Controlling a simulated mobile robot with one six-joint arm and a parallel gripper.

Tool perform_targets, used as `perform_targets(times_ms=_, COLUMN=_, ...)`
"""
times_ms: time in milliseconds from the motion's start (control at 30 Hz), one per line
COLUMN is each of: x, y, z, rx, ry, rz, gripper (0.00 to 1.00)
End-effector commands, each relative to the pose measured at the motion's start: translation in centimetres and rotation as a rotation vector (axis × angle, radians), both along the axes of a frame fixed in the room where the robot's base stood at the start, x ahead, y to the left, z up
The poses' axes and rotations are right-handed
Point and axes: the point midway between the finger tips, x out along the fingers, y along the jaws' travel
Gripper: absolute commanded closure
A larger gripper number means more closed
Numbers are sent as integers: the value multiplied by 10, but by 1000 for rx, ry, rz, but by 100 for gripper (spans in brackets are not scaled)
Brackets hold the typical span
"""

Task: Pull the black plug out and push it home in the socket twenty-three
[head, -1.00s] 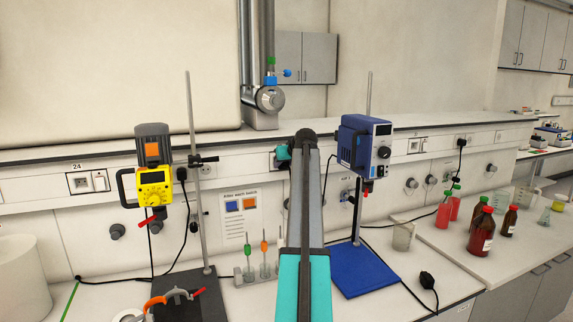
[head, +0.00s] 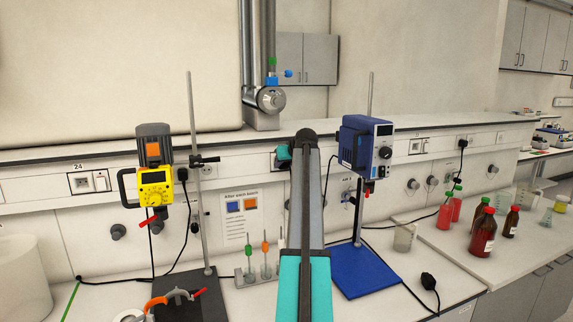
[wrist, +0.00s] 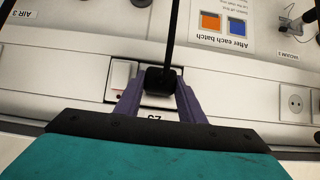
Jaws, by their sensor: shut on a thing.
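My gripper (wrist: 160,88) is shut on a black plug (wrist: 161,79) in the wrist view, with a purple finger on each side. The plug's black cable runs to the top of that picture. The plug covers most of the socket twenty-three (wrist: 154,101), whose number shows upside down beside it. A light switch-like rocker (wrist: 122,78) sits left of the plug. I cannot tell how deep the plug sits in the socket. In the head view my arm hides the plug and most of the socket; only my teal wrist part shows near the wall panel.
Socket 24 (head: 80,183) is at the left. A yellow stirrer (head: 155,188) and a blue stirrer (head: 365,150) stand on rods either side of my arm. Another black plug (head: 428,280) lies on the bench at right. Bottles (head: 483,232) stand further right.

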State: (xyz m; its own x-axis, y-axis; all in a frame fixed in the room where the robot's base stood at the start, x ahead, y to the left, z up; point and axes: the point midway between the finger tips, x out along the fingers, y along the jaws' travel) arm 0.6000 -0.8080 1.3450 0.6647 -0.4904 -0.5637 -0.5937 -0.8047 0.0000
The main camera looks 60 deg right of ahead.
Motion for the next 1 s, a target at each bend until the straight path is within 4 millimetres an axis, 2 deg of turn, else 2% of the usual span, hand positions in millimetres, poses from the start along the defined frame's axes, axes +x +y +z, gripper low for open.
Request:
perform_targets(times_ms=867, x=2, y=-2, z=0, rx=-1, ry=0, rz=-1, gripper=95)
perform_targets(times_ms=900, x=2, y=-2, z=0, rx=0, ry=0, rz=-1, gripper=58)
perform_targets(times_ms=1000, x=2, y=-2, z=0, rx=0, ry=0, rz=0, gripper=43)
